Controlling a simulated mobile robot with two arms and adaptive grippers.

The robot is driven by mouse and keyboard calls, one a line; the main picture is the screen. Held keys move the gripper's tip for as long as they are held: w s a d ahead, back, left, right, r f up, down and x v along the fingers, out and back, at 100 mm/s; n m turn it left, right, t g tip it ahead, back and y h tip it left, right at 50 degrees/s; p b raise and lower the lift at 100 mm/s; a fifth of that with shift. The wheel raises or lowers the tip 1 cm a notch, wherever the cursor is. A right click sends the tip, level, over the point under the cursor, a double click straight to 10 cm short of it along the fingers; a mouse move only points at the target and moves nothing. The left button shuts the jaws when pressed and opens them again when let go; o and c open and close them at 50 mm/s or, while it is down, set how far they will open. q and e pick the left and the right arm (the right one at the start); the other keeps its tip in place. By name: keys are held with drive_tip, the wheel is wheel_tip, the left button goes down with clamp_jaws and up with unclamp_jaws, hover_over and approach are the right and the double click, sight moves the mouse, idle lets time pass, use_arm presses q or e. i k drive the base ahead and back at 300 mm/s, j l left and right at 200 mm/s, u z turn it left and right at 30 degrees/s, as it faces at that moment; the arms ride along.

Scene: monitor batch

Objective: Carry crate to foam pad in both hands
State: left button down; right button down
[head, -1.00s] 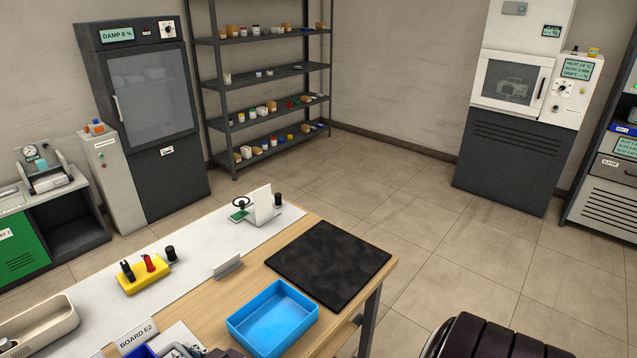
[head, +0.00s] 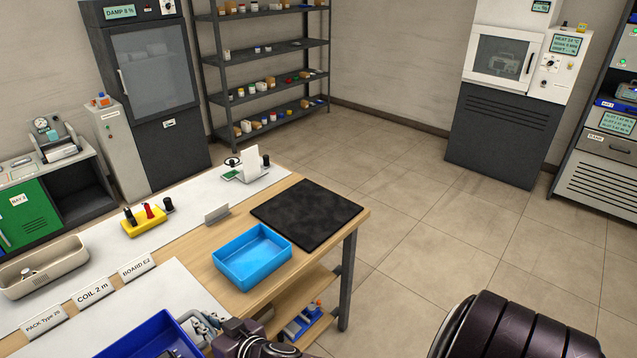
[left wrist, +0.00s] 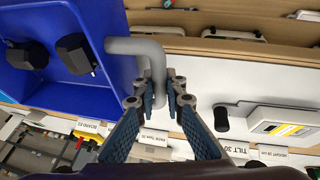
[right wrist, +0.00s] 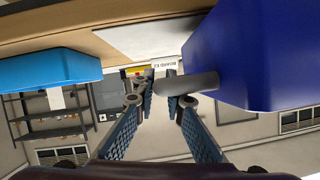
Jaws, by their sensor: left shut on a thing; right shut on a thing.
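The dark blue crate (head: 143,332) is at the bottom of the head view, partly cut off by the frame. In the left wrist view the crate (left wrist: 98,20) has dark items inside. My left gripper (left wrist: 160,98) is shut on a grey handle (left wrist: 137,46) of it. My right gripper (right wrist: 163,92) is shut on the other grey handle (right wrist: 190,84), beside the crate wall (right wrist: 245,55). In the head view my right gripper (head: 212,325) is at the crate's right side. The black foam pad (head: 307,214) lies bare on the table's far right corner.
A light blue tray (head: 252,257) stands on the table between crate and pad. A yellow tool holder (head: 145,221), a beige tray (head: 42,268) and label cards (head: 93,291) are to the left. The floor (head: 400,270) right of the table is clear.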

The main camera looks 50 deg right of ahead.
sight(308, 209)
drive_tip(key=z, duration=1.45)
